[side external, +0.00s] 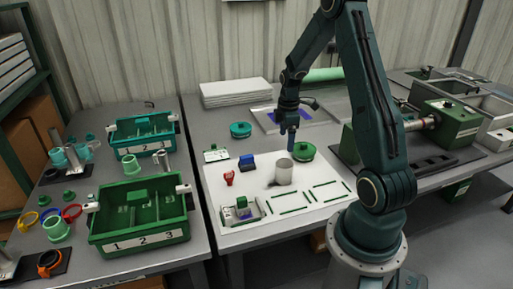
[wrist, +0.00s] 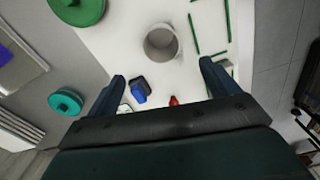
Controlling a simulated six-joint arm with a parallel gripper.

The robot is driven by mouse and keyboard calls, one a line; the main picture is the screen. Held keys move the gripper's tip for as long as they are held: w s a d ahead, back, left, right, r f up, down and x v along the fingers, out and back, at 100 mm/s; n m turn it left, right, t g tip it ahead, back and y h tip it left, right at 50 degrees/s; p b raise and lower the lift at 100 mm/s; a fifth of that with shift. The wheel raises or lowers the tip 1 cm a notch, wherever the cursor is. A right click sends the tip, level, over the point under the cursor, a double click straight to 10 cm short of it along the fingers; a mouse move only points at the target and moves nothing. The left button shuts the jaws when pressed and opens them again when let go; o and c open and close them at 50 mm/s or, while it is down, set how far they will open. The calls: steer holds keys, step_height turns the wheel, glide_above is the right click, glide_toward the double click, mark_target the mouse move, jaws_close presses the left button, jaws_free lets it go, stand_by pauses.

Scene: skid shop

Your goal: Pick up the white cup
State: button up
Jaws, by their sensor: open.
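The white cup (side external: 284,172) stands upright on the white mat (side external: 231,238), near the mat's middle right. In the wrist view the white cup (wrist: 161,42) is seen from above, with its round open top showing, ahead of my fingers. My gripper (side external: 291,142) points down above and a little behind the cup in the side view, apart from it. In the wrist view my gripper (wrist: 162,75) has its two blue fingers wide apart with nothing held between them.
A green round lidded piece (side external: 304,151) is close behind the cup. A blue block (side external: 247,162) and a red piece (side external: 229,178) lie to its left. A grey fixture (side external: 240,211) stands at the mat's front.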

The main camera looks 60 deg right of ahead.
glide_toward(285, 167)
steer(key=shift+s+a+f, duration=0.15)
steer(key=shift+a+f, duration=0.55)
steer(key=shift+s+a+f, duration=0.15)
steer(key=shift+a+f, duration=0.5)
steer(key=shift+s+f, duration=0.1)
steer(key=shift+f, duration=2.5)
steer(key=c, duration=1.1)
